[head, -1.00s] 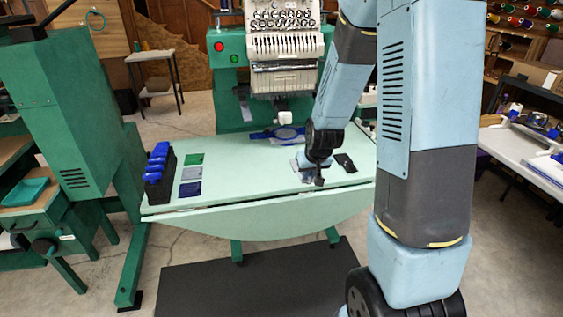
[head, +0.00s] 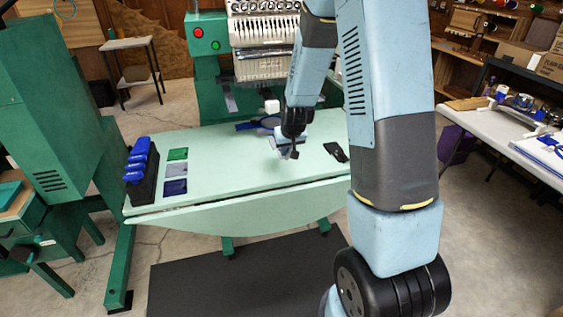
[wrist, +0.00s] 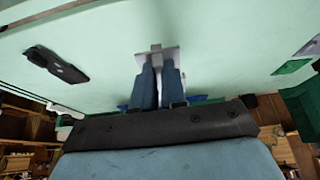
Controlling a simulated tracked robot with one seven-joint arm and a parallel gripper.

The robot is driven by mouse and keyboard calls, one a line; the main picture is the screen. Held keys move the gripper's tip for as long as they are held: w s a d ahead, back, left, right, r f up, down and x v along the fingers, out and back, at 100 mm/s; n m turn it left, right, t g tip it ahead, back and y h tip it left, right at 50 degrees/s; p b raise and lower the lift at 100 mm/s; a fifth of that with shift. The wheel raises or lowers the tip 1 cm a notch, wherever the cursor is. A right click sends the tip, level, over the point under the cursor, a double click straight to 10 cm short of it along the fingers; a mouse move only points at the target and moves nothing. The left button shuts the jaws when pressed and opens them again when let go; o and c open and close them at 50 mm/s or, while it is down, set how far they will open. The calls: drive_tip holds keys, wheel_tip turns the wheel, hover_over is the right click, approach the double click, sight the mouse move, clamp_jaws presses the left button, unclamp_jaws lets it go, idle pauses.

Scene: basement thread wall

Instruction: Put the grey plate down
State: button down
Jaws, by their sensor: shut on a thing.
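The grey plate (wrist: 172,53) is a small, pale, flat piece in the wrist view, just beyond my fingertips. It carries a small grey upright part between the fingers. My gripper (wrist: 159,70) is shut on it. In the head view, my gripper (head: 290,152) is over the right half of the pale green table (head: 225,165), with the plate (head: 284,145) partly hidden at its tip. I cannot tell whether the plate touches the tabletop. The fingers hide part of the plate in the wrist view.
A black flat item (head: 335,152) lies right of my gripper. A blue hoop (head: 250,126) lies behind it. Green, grey and dark blue patches (head: 175,170) and a black rack with blue items (head: 141,172) are at the left. The table's middle is clear. The embroidery machine (head: 262,55) stands behind.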

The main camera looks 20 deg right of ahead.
drive_tip(key=x, duration=0.2)
drive_tip(key=w+x, duration=0.1)
drive_tip(key=x, duration=0.4)
drive_tip(key=shift+w+a+r, duration=0.1)
drive_tip(key=shift+w+r, duration=0.05)
drive_tip(key=shift+r, duration=0.2)
drive_tip(key=shift+w+f, duration=0.1)
drive_tip(key=shift+f, duration=1.5)
drive_tip(key=shift+f, duration=0.1)
drive_tip(key=c, duration=1.2)
unclamp_jaws()
